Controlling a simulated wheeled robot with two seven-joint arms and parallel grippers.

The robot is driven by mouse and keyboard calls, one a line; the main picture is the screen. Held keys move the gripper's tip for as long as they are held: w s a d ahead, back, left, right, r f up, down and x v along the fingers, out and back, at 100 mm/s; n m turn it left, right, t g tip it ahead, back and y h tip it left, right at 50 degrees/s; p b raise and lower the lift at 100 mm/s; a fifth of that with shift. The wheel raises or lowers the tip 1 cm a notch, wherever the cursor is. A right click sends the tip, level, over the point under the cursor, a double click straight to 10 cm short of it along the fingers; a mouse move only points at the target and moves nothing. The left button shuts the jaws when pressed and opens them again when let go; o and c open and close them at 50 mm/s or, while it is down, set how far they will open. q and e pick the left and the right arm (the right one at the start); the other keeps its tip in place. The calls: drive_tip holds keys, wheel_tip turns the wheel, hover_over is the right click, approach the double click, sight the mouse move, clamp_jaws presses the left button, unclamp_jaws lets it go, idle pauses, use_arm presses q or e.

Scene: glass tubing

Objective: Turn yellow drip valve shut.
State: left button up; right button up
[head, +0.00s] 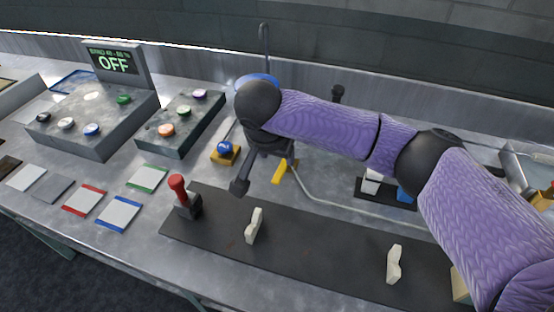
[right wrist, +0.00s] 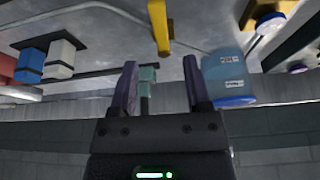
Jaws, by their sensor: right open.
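The yellow drip valve lever (head: 281,172) stands out from behind my right gripper, near the middle of the bench. In the right wrist view the yellow lever (right wrist: 160,27) lies beyond the fingertips, roughly in line with the gap between them. My right gripper (right wrist: 160,65) is open, with its two purple fingers apart and not touching the lever. In the head view the right gripper (head: 268,148) hangs below my bent wrist, and the fingers are mostly hidden. The valve's body is hidden too. My left gripper is not in view.
A blue labelled container (right wrist: 228,72) is close beside one finger. A blue-knobbed yellow block (head: 226,152) stands left of the lever. A dark board (head: 325,255) with a red handle (head: 179,189) and pale holders lies in front. A button panel reads OFF (head: 113,63).

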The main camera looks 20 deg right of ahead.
sight(281, 169)
drive_tip(key=b+x, duration=0.1)
drive_tip(key=x, duration=0.4)
drive_tip(key=shift+w+f+b, duration=0.1)
drive_tip(key=shift+f+b, duration=0.25)
drive_tip(key=shift+b, duration=0.05)
drive_tip(key=shift+d+f, duration=0.1)
drive_tip(key=shift+f, duration=0.1)
drive_tip(key=shift+w, duration=0.1)
clamp_jaws()
idle(0.6)
